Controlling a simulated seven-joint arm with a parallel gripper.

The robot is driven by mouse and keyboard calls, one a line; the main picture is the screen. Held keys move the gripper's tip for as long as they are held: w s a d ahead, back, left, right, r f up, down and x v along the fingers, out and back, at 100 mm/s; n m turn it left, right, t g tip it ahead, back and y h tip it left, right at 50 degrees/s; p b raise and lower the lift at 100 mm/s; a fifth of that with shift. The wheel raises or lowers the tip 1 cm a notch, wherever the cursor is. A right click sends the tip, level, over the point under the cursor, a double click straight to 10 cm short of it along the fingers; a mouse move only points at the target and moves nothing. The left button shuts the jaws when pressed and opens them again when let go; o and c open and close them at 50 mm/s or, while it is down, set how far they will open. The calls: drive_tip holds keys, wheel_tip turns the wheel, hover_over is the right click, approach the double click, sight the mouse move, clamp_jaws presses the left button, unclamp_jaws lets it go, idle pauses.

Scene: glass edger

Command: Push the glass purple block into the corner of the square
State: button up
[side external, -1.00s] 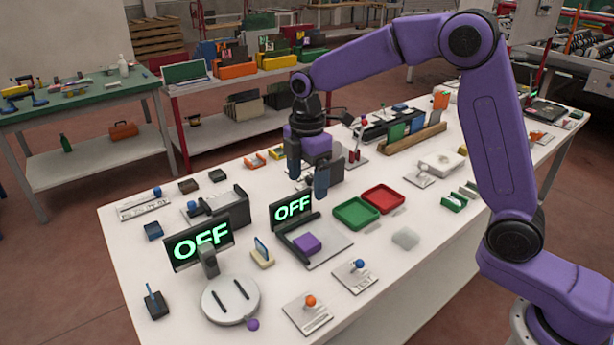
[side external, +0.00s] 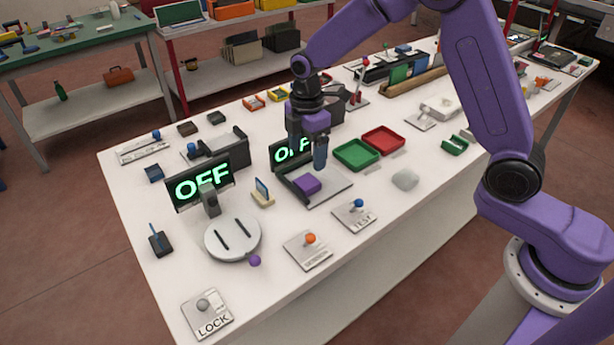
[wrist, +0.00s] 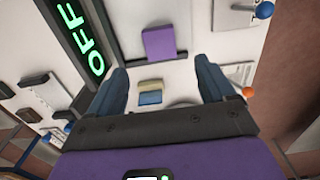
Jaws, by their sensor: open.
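The purple block (side external: 307,185) lies on a grey square plate (side external: 332,190) with a dark raised L-shaped edge along its left and back sides. It sits close to the left edge strip. In the wrist view the block (wrist: 158,43) shows beyond my fingertips, with the dark edge (wrist: 150,60) around part of it. My gripper (side external: 307,150) is above the back of the plate, just behind the block, fingers down. The wrist view shows its two blue fingers (wrist: 160,80) wide apart with nothing held. Whether a fingertip touches the plate cannot be told.
An OFF display (side external: 290,152) stands right behind the plate, partly covered by my gripper. Green (side external: 357,154) and red (side external: 383,140) trays lie to the right. A TEST lever plate (side external: 355,214) is in front, and a yellow-and-blue piece (side external: 263,193) is at left.

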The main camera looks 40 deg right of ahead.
sight(307, 181)
wheel_tip(307, 181, down, 9)
drive_tip(key=shift+r, duration=0.1)
idle(0.3)
drive_tip(key=c, duration=1)
drive_tip(key=o, duration=1)
wheel_tip(307, 181, up, 17)
drive_tip(key=shift+r, duration=0.2)
